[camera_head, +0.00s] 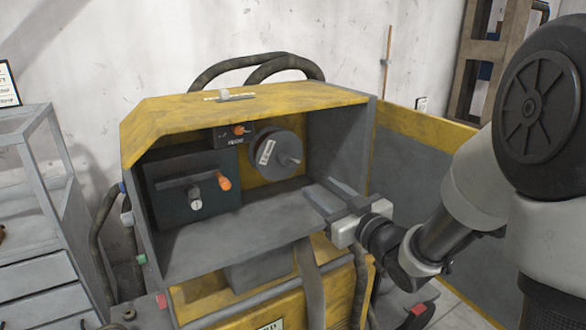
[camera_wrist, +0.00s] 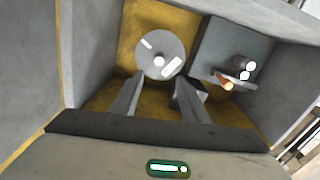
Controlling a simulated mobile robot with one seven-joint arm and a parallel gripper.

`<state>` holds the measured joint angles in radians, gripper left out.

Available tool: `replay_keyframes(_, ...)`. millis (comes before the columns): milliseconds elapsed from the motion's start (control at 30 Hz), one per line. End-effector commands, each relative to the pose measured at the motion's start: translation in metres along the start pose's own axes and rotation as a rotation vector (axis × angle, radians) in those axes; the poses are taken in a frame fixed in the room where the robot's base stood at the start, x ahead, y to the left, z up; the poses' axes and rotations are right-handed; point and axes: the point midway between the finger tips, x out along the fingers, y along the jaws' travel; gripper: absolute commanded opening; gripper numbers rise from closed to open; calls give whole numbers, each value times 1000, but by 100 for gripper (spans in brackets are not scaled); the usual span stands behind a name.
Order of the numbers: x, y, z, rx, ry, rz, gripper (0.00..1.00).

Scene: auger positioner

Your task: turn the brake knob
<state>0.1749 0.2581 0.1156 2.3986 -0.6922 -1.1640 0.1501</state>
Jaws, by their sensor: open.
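The grey cabinet's open bay holds several controls, and I cannot tell for certain which is the brake knob. A small orange knob (camera_head: 239,130) sits on a labelled dark box (camera_head: 229,136) under the bay's top. A grey disc (camera_head: 277,156) with a white label and a protruding stub is on the yellow back wall. The disc also shows in the wrist view (camera_wrist: 149,62). A dark panel (camera_head: 165,205) at left bears a bar, an orange-tipped handle (camera_head: 224,183) and a pale knob (camera_head: 195,203). My gripper (camera_head: 321,189) is open and empty at the bay's right front, short of the disc.
The cabinet's yellow top (camera_head: 180,108) overhangs the bay, and its grey right wall (camera_head: 342,145) stands close to my gripper. Hoses (camera_head: 258,68) loop behind. A grey shelf unit (camera_head: 40,215) is at left. The bay floor (camera_head: 235,233) is clear.

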Motion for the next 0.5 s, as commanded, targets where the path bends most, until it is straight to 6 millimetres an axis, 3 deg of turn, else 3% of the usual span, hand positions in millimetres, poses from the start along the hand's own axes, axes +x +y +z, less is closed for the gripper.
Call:
replay_keyframes(167, 26, -1, -1, 0, 4, -4, 42)
replay_keyframes(500, 101, 0, -1, 1, 4, -1, 42)
